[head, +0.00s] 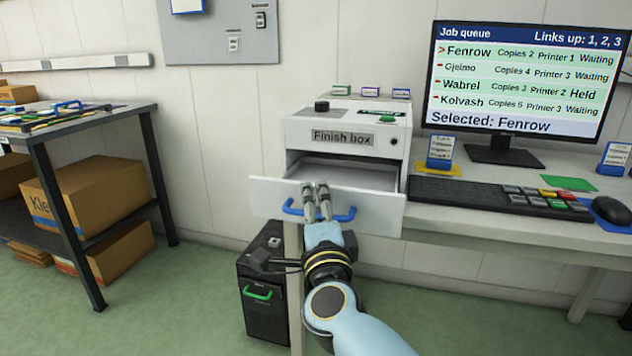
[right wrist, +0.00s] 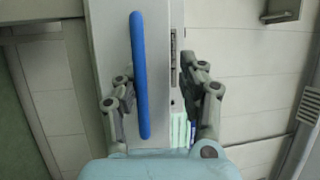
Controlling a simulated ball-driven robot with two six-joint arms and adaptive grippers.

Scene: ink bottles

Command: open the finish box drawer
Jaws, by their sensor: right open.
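The finish box (head: 300,130) is a white case with a "Finish box" label, standing at the left end of the desk. Its drawer (head: 375,212) stands out from the case, and its pale interior shows from above and looks empty. A blue bar handle (head: 343,215) runs across the drawer front; it also shows upright in the right wrist view (right wrist: 138,75). My right gripper (head: 316,192) is open at the drawer front, its fingers covering the middle of the handle. In the right wrist view the handle appears between the spread fingers, nearer the left one; contact is unclear. My left gripper is out of view.
A keyboard (head: 460,192), a mouse (head: 612,210) and a monitor (head: 520,80) occupy the desk on the right. A black bin-like unit (head: 262,290) with a green handle stands on the floor below the drawer. A shelf table (head: 90,125) with cartons stands left.

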